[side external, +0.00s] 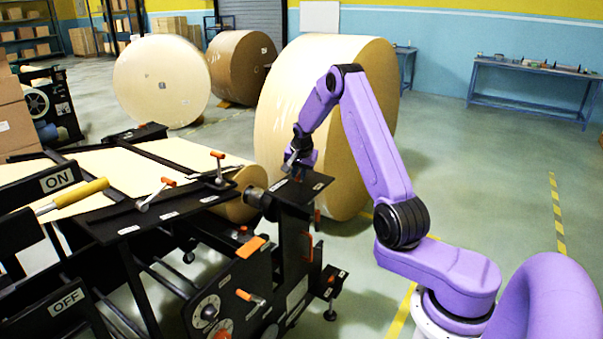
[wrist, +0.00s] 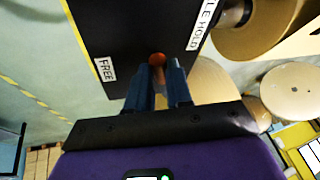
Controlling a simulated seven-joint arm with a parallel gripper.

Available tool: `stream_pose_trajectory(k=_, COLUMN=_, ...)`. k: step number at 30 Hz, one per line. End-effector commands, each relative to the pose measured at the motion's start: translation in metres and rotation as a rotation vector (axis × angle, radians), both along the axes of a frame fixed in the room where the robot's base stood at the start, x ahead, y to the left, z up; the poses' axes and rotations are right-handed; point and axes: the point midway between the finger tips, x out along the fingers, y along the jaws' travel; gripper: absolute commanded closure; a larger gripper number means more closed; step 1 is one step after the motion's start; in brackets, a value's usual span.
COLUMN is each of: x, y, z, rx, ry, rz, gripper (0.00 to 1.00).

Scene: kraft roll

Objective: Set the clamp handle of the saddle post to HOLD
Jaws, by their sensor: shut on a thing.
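The saddle post (side external: 294,210) is a black upright with a flat top plate at the end of the machine, beside the paper roll's shaft. In the wrist view its dark plate (wrist: 135,28) carries a FREE label (wrist: 106,69) on the left and a label ending in HOLD (wrist: 203,24) on the right. The clamp handle's orange knob (wrist: 157,59) shows between the fingertips, between the two labels. My gripper (side external: 293,164) is over the plate, and in the wrist view my gripper (wrist: 162,68) is shut on the handle. The handle's lower part is hidden.
Other orange-tipped levers (side external: 167,182) stand on the machine left of the post. A kraft roll (side external: 244,207) lies in the machine, close to the post. A large roll (side external: 352,130) stands behind my arm.

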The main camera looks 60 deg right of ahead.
Motion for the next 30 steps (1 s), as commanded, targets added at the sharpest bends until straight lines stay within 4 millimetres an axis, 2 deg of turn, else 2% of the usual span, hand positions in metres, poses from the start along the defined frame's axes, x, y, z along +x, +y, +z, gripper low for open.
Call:
stream_pose_trajectory(k=15, x=0.0097, y=0.0037, z=0.0, rx=0.002, ry=-0.001, rz=-0.277, gripper=1.0)
stream_pose_trajectory(k=30, x=0.0113, y=0.0043, z=-0.0002, rx=0.004, ry=-0.003, rz=-0.325, gripper=1.0)
